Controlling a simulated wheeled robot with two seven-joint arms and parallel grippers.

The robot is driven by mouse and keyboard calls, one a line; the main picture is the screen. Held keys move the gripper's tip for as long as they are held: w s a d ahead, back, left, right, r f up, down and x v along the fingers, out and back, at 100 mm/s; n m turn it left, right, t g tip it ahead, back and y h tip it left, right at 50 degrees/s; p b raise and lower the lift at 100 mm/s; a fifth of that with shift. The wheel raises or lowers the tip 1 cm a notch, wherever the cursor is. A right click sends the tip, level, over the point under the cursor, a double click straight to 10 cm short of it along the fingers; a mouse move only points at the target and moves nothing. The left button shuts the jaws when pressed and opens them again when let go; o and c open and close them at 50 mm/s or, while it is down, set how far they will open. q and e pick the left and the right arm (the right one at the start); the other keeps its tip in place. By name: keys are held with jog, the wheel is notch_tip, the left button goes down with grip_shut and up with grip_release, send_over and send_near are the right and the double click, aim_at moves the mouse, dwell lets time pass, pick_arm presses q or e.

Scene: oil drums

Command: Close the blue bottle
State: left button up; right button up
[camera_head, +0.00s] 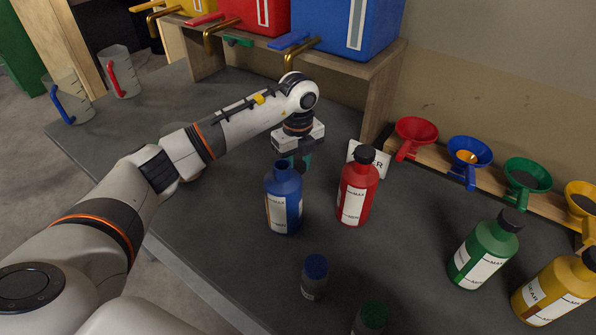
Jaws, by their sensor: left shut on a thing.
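The blue bottle (283,204) stands upright on the dark table with no cap on its neck, its dark mouth showing. My left gripper (301,163) points down just behind and to the right of the bottle's mouth. It is shut on a small dark thing between its fingers, which looks like a black cap, though it is mostly hidden. My right gripper is not in view.
A red bottle (357,190) with a black cap stands close right of the blue one. Green (483,252) and yellow (556,288) bottles stand farther right. Small blue-capped (314,280) and green-capped (369,319) containers are in front. A wooden shelf (386,88) with drums stands behind.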

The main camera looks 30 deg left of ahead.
aim_at(298, 163)
pick_arm(q)
notch_tip(298, 163, up, 3)
jog(key=shift+r+b, duration=0.2)
jog(key=shift+b, duration=0.15)
jog(key=shift+s+a+r, duration=0.2)
jog(key=shift+s+a, duration=0.1)
jog(key=shift+s, duration=0.2)
jog(key=s+a+b, duration=0.2)
jog(key=s+a, duration=0.1)
jog(key=s, duration=0.5)
jog(key=s+a+b, duration=0.2)
jog(key=s+a, duration=0.1)
jog(key=s, duration=0.4)
jog(key=shift+s+r+b, duration=0.15)
jog(key=shift+s+b, duration=0.2)
jog(key=shift+s, duration=0.05)
